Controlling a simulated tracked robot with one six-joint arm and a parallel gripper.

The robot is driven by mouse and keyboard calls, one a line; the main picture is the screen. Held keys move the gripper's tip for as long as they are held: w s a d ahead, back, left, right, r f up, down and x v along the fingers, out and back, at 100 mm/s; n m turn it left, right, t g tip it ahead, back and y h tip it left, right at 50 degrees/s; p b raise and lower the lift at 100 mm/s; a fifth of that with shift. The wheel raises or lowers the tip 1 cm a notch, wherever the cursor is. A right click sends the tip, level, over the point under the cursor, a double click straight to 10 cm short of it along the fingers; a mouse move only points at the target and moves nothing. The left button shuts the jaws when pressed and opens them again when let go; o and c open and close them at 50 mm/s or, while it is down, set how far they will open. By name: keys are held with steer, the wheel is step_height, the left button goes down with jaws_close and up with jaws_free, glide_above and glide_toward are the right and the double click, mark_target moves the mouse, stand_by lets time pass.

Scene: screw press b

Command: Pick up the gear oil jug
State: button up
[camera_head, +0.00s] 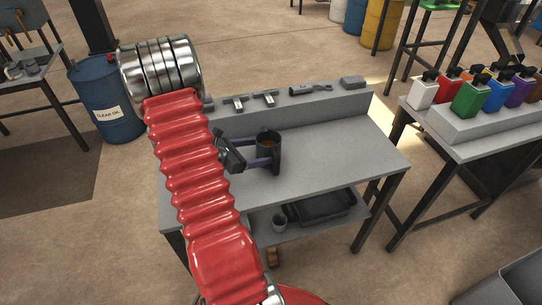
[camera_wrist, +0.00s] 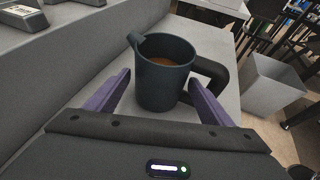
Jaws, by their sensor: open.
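The gear oil jug (camera_wrist: 163,78) is a dark open-topped jug with a spout, a black handle on its right and brown liquid inside. It stands upright on the grey bench. In the head view the jug (camera_head: 266,146) is near the middle of the bench top. My gripper (camera_wrist: 160,92) is open, with one purple finger on each side of the jug in the wrist view. I cannot tell whether either finger touches it. In the head view my gripper (camera_head: 262,152) reaches the jug from the left, and my red arm hides the bench's left part.
The grey bench (camera_head: 345,160) has a raised back ledge with tools (camera_head: 268,97) on it. A black tray (camera_head: 315,207) and a small cup (camera_head: 280,222) sit on its lower shelf. A blue barrel (camera_head: 108,95) stands left. Colored bottles (camera_head: 470,98) stand on the right table. The bench's right side is clear.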

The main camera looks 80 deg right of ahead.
mark_target(266, 128)
steer(key=x, duration=0.3)
steer(key=shift+s+d+f, duration=0.15)
steer(key=shift+c, duration=0.6)
steer(key=c, duration=1)
steer(key=shift+c, duration=0.2)
steer(key=shift+r, duration=0.25)
steer(key=shift+r, duration=4.75)
